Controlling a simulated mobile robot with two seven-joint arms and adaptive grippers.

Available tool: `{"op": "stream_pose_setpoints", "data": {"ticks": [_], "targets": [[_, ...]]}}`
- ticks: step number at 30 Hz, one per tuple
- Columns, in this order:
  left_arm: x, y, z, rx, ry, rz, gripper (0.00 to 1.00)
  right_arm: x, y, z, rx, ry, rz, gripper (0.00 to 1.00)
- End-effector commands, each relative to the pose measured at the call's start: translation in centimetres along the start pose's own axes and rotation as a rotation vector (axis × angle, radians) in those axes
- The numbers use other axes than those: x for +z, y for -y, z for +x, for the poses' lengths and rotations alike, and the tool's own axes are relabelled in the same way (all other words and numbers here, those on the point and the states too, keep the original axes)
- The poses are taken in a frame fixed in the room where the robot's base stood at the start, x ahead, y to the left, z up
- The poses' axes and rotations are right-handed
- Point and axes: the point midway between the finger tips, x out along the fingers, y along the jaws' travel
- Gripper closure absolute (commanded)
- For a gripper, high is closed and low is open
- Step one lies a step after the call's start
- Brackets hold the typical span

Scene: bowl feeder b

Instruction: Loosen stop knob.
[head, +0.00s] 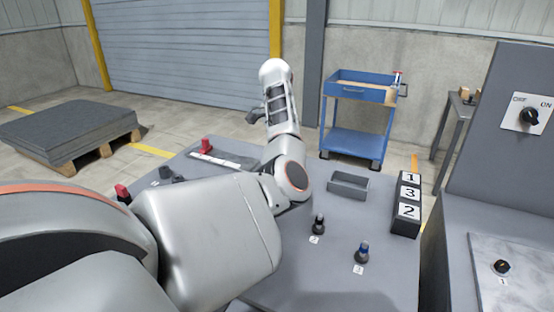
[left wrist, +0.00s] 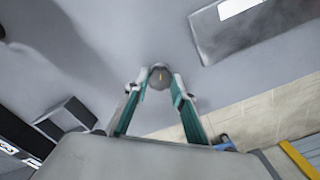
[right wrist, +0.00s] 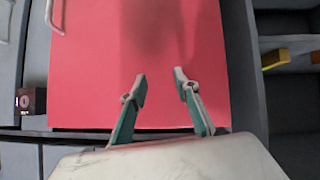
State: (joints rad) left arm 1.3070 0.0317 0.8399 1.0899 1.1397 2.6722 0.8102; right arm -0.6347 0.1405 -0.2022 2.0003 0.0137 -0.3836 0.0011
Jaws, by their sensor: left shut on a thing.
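In the head view my left arm (head: 280,130) reaches across the table and hides this knob and the fingertips. My right gripper (right wrist: 160,88) is open and empty in front of a red panel (right wrist: 140,50); it is not in the head view.
A grey tray (head: 348,186) and a block numbered 1, 3, 2 (head: 407,207) stand on the table's right side. Numbered knobs (head: 318,226) (head: 362,252) stand nearer. A plate with a white label (left wrist: 255,25) lies beside the held knob. A switch panel (head: 526,116) is at right.

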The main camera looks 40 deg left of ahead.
Motion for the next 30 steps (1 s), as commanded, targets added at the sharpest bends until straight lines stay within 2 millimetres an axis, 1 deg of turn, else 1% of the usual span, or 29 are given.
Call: {"op": "stream_pose_setpoints", "data": {"ticks": [1, 3, 13, 16, 20, 27, 30], "targets": [[0.1, 0.0, 0.2, 0.001, 0.003, 0.0, 0.73, 0.1, 0.0, 0.0, -0.001, 0.001, 0.0, 0.69], [0.1, 0.0, 0.2, 0.001, 0.003, 0.0, 0.58, 0.1, 0.1, 0.0, -0.001, 0.002, 0.0, 0.69], [0.0, 0.0, 0.0, 0.0, 0.001, 0.001, 0.58, 0.3, 0.2, 0.0, -0.005, 0.005, -0.001, 0.69], [-0.1, 0.0, -0.6, 0.0, -0.002, 0.0, 0.58, 0.3, 0.2, 0.0, -0.004, 0.005, 0.0, 0.69], [-0.2, 0.0, -2.5, 0.0, -0.004, 0.002, 0.58, 0.3, 0.2, 0.0, -0.004, 0.004, 0.0, 0.69], [-0.1, 0.0, -7.5, 0.001, -0.005, 0.002, 0.58, 0.3, 0.2, 0.0, -0.003, 0.004, 0.001, 0.69], [-0.1, 0.0, -9.2, 0.0, -0.003, 0.001, 0.58, 0.3, 0.2, 0.0, -0.003, 0.004, 0.001, 0.69]]}}
